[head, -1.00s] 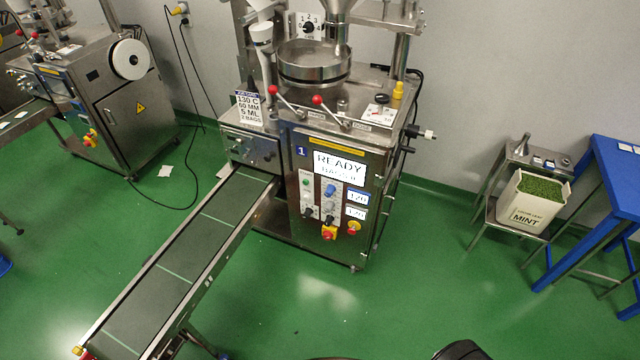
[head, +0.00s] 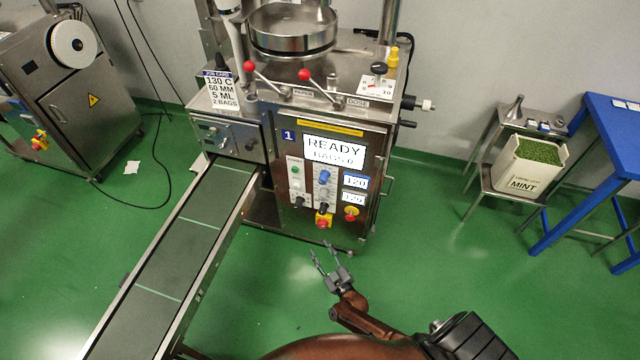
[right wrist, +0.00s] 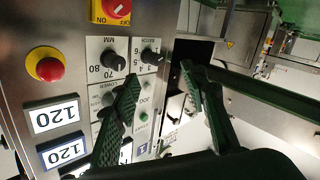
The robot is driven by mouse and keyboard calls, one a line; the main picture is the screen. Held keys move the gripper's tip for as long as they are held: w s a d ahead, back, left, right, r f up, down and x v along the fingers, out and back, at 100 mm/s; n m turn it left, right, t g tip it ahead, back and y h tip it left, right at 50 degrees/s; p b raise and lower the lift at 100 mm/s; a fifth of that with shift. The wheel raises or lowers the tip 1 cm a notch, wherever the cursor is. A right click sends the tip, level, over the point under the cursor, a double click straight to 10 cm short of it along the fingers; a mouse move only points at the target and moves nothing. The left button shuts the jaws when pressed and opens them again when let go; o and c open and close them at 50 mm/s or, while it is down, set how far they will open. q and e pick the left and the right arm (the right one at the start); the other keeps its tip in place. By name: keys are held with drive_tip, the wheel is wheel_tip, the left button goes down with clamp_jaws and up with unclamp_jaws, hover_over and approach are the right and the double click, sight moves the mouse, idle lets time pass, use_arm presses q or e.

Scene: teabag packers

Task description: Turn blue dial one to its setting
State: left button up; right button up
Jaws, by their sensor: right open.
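The blue dial (head: 324,175) is on the front panel of machine 1 (head: 289,135), in the middle column under the READY screen (head: 334,151). In the right wrist view the panel appears upside down, and I cannot make out the blue dial; a finger covers part of that column. A blue-framed display (head: 355,181) beside the dial reads 120. My right gripper (head: 325,254) is open and empty, low in front of the machine and apart from the dial. Its spread fingers also show in the right wrist view (right wrist: 160,80). My left gripper is out of view.
Black knobs (right wrist: 115,50), a red-yellow switch (head: 323,220) and a red button (head: 351,213) are close to the dial. A job card (head: 220,90) reads 130 C. The conveyor (head: 170,245) runs out front left.

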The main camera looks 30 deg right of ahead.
drive_tip(key=w+d+r+m+t+h+b, duration=0.1)
drive_tip(key=w+r+m+h, duration=0.1)
drive_tip(key=w+r+h, duration=0.35)
drive_tip(key=w+d+r+m+t+h+b, duration=0.2)
drive_tip(key=w+r, duration=0.1)
drive_tip(key=r, duration=0.5)
drive_tip(key=m+g+h+b, duration=0.2)
drive_tip(key=m+g+h, duration=0.2)
drive_tip(key=m+h, duration=0.15)
approach(322, 183)
drive_tip(key=w+d, duration=0.2)
drive_tip(key=w, duration=0.1)
drive_tip(key=shift+w+d+r+n+h, duration=0.25)
drive_tip(key=shift+w+d+r+h, duration=0.2)
drive_tip(key=shift+d+r, duration=0.3)
drive_tip(key=b+x, duration=0.1)
drive_tip(key=x, duration=0.3)
drive_tip(key=shift+w+d, duration=0.2)
drive_tip(key=shift+w, duration=0.1)
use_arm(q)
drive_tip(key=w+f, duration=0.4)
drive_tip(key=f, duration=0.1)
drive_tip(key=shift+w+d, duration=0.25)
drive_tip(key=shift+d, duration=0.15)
use_arm(e)
drive_tip(key=shift+w+d+r, duration=0.2)
drive_tip(key=shift+w, duration=0.05)
